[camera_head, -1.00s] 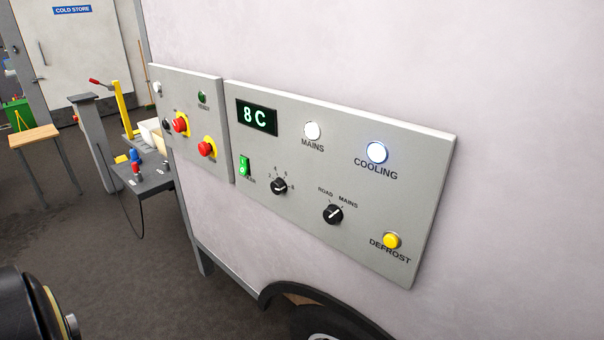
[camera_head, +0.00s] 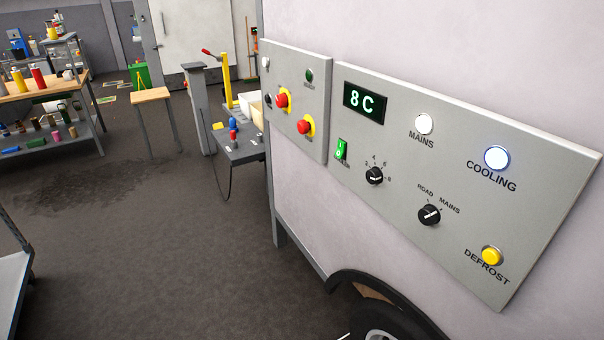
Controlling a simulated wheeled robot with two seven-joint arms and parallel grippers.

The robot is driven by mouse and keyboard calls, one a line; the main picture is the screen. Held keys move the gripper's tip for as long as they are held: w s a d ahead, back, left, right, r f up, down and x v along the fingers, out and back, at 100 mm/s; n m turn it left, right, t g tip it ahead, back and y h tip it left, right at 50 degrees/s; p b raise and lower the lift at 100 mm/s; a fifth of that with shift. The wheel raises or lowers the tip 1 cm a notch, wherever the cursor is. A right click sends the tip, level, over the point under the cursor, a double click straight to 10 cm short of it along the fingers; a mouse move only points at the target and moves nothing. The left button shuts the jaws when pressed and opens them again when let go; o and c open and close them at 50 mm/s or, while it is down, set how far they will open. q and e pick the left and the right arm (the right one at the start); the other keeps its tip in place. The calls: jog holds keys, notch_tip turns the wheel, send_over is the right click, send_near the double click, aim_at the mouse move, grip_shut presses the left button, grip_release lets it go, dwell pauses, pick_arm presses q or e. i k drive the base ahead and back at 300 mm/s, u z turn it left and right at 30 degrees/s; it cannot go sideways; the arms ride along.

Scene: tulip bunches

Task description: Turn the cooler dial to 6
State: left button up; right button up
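The cooler dial (camera_head: 374,176) is a small black knob on the grey control panel (camera_head: 460,265), with the marks 2, 4, 6 and 8 around it. Its white pointer line looks turned toward the 8 side, though it is small in this view. The green display (camera_head: 365,101) above it reads 8 C. A green lit rocker switch (camera_head: 342,149) sits just left of the dial. A second black knob (camera_head: 429,215), marked ROAD and MAINS, is to its lower right. Neither of my grippers is in view, and nothing touches the dial.
The panel is on a pale wall above a wheel (camera_head: 385,322) and its dark arch. A smaller panel with red buttons (camera_head: 303,126) adjoins it on the left. A wooden-topped table (camera_head: 150,95) and a workbench (camera_head: 40,88) stand farther left. The dark floor between is open.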

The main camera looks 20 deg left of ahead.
aim_at(372, 176)
jog(key=u, duration=0.55)
jog(key=k, duration=0.65)
jog(key=u, duration=0.85)
jog(key=i, duration=0.9)
jog(key=z, duration=0.7)
